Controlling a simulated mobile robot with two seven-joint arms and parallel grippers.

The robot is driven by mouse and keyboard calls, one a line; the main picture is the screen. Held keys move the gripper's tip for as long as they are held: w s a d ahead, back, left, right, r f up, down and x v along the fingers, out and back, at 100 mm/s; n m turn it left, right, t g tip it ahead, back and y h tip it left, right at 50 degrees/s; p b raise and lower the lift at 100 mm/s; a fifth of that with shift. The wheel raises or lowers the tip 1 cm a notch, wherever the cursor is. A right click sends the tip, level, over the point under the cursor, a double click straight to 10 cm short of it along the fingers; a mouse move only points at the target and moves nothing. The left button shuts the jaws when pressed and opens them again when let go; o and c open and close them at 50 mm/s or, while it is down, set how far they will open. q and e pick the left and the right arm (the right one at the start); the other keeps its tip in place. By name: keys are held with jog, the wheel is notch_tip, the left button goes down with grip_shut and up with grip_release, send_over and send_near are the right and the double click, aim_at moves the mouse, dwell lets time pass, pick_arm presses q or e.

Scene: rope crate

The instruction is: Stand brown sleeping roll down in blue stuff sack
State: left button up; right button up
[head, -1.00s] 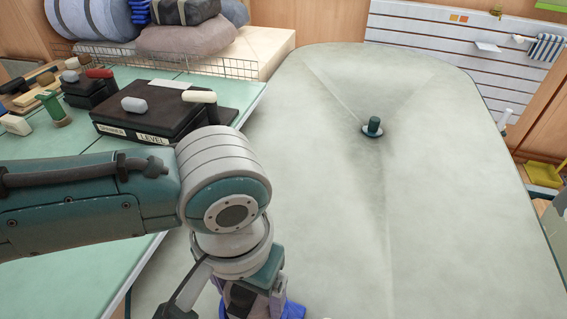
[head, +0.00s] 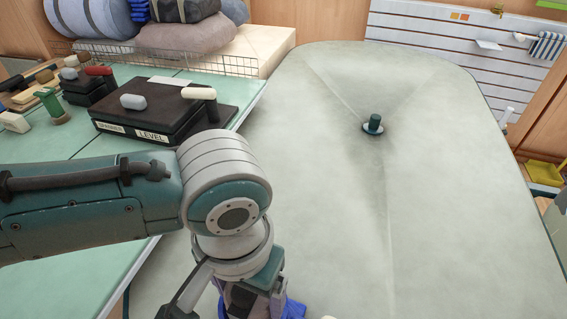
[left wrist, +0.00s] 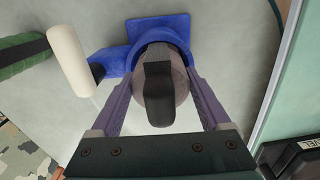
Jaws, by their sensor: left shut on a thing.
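The blue stuff sack (left wrist: 152,30) lies open below my left gripper (left wrist: 160,82) in the left wrist view. Only a small blue piece of the sack (head: 293,309) shows at the bottom of the head view. My left gripper's purple fingers are shut on the brown sleeping roll (left wrist: 182,88), a dull brown-grey round shape with a dark strap or block across it. The roll's far end sits at the sack's mouth, with the blue rim around it. How deep it goes is hidden. The left gripper (head: 258,304) is partly cut off in the head view. My right gripper is not in view.
A cream cylinder (left wrist: 70,60) and a dark green roll (left wrist: 25,52) lie left of the sack in the wrist view. A green-topped table (head: 60,180) with a dark box (head: 170,118) stands at left.

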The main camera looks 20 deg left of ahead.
pick_arm(q)
jog(key=shift+f+b, duration=0.5)
jog(key=shift+f, duration=0.2)
dwell(0.5)
jog(key=o, duration=1.6)
jog(key=shift+c, duration=0.2)
notch_tip(320, 180, up, 10)
jog(key=p, duration=0.3)
